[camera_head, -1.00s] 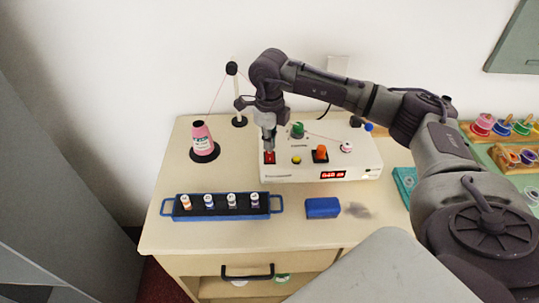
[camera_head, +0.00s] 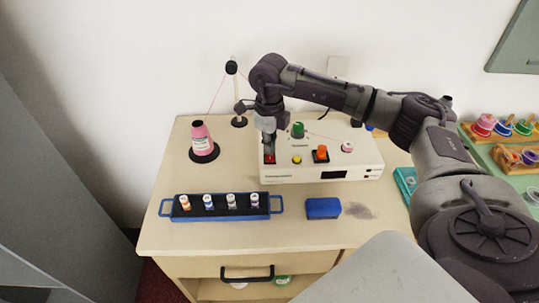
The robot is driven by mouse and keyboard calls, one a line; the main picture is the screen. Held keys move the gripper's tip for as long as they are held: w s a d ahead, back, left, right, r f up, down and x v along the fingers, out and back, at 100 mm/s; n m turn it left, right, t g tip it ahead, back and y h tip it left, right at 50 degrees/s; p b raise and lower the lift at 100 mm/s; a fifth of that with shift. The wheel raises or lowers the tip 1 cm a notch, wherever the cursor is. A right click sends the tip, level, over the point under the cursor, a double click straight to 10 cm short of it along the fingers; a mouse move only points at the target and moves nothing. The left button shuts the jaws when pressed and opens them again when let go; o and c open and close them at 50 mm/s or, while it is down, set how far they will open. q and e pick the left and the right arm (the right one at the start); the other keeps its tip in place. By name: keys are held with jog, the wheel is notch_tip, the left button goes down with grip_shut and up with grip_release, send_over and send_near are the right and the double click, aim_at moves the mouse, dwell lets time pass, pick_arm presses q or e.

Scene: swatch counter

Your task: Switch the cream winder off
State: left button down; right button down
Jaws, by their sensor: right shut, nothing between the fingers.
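The cream winder (camera_head: 283,174) stands at the back of the counter. Its display (camera_head: 334,175) is dark. On its front deck are a red switch (camera_head: 269,159) at the left, a yellow button (camera_head: 296,160), an orange switch (camera_head: 321,153) and a green knob (camera_head: 298,130). A small pinkish-white bobbin (camera_head: 347,146) sits at its right. My right gripper (camera_head: 269,154) is shut and empty, pointing down at the red switch and partly hiding it. I cannot tell whether the tips touch it. My left gripper is not in view.
A pink thread cone (camera_head: 204,143) and a thread stand (camera_head: 239,121) are to the winder's left. A blue tray (camera_head: 222,218) with several small spools and a blue block (camera_head: 323,208) lie in front. Racks of coloured spools (camera_head: 500,128) are at the right.

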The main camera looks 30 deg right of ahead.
jog(key=shift+r+p, duration=2.25)
jog(key=shift+r, duration=1.25)
jog(key=shift+s+f, duration=0.1)
jog(key=shift+f, duration=0.05)
